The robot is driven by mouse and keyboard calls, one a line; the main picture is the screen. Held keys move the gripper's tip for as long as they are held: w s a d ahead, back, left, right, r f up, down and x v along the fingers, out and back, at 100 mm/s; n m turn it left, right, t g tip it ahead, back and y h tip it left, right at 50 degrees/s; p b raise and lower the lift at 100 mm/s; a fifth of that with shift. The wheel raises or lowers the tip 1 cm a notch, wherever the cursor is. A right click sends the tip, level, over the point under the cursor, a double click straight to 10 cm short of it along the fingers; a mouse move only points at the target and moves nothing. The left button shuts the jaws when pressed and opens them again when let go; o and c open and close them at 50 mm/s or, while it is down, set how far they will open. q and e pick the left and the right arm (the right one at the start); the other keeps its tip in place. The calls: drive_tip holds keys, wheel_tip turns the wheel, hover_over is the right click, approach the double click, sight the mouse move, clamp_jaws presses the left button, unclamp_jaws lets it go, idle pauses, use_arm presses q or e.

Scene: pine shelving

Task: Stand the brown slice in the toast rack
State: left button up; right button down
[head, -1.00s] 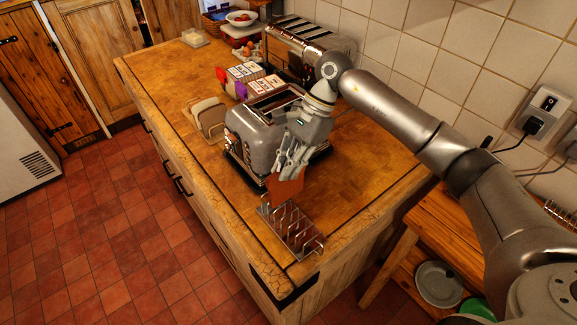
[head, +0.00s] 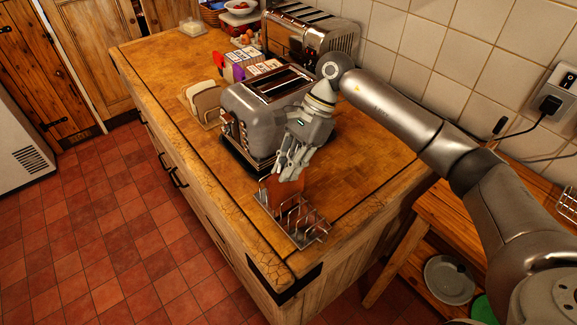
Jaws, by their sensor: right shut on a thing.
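The brown slice (head: 288,190) is a flat orange-brown piece at the far part of the toast rack. The wire toast rack (head: 308,233) stands near the front corner of the wooden worktop. My right gripper (head: 290,174) is shut on the slice's upper part and points down over the rack's far end. The slice hangs roughly upright, its lower part behind or among the rack's wires. I cannot tell which slot it lines up with, or whether it touches the base. My left gripper is not in view.
A grey toaster (head: 256,122) stands just behind the rack, close to my right gripper. Pale bread slices (head: 203,100) in a holder are left of it. A larger metal toaster (head: 315,40) stands against the tiled wall. The worktop right of the rack is clear.

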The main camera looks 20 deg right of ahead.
drive_tip(key=c, duration=1.4)
unclamp_jaws()
drive_tip(key=v, duration=1.2)
